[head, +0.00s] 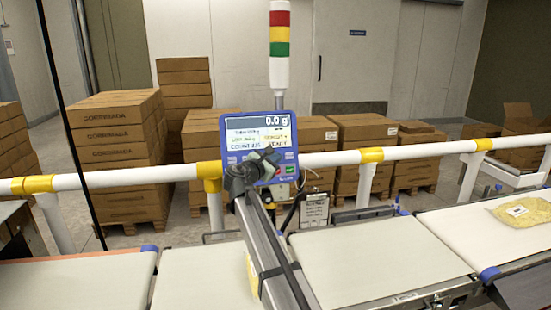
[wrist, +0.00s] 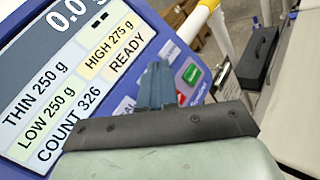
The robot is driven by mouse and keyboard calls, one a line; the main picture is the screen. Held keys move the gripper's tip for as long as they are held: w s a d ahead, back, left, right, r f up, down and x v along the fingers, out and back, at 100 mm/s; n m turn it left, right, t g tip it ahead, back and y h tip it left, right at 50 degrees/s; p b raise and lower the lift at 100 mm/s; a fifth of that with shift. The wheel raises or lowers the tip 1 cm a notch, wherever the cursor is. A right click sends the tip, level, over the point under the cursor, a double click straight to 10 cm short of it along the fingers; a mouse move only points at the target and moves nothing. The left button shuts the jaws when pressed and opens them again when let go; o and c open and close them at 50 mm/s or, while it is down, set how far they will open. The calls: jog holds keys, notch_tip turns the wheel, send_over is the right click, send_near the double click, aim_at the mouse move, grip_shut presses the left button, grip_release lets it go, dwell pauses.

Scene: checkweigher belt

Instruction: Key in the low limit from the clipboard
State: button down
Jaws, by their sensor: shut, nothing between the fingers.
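The blue checkweigher terminal (head: 258,130) stands behind the belt, its screen showing 0.0 g. In the wrist view its screen (wrist: 75,75) appears to read THIN 250 g, LOW 250 g on pale green, HIGH 275 g on pale yellow, COUNT 326 and READY. A green key (wrist: 192,75) and a red key (wrist: 191,51) are on its right side. My gripper (head: 263,168) is shut and empty in front of the terminal's lower part. Its fingertips (wrist: 157,72) cover part of the key area; contact cannot be told. The clipboard (head: 314,212) hangs below right, its writing too small to read.
A white rail (head: 330,159) with yellow joints runs behind the belts. Pale belt sections (head: 375,258) lie in front, and a yellow bag (head: 522,211) lies on the right one. A stack light (head: 280,45) rises behind the terminal. Stacked cartons (head: 115,150) stand beyond the rail.

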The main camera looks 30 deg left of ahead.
jog(key=shift+w+a+f, duration=0.1)
jog(key=shift+w+a, duration=0.15)
jog(key=shift+w+a+f, duration=0.1)
jog(key=shift+w+a, duration=0.15)
jog(key=shift+w, duration=0.05)
dwell(0.9)
jog(key=shift+s+d, duration=0.1)
jog(key=shift+s+d+r, duration=0.2)
jog(key=shift+s+d, duration=0.25)
jog(key=shift+s, duration=0.05)
dwell(0.5)
jog(key=s+d, duration=0.1)
jog(key=s+d+r, duration=0.1)
jog(key=s+d, duration=0.1)
jog(key=shift+s+d+r, duration=0.2)
dwell(0.3)
dwell(4.1)
jog(key=s+f, duration=0.3)
jog(key=s, duration=0.4)
jog(key=shift+f, duration=0.4)
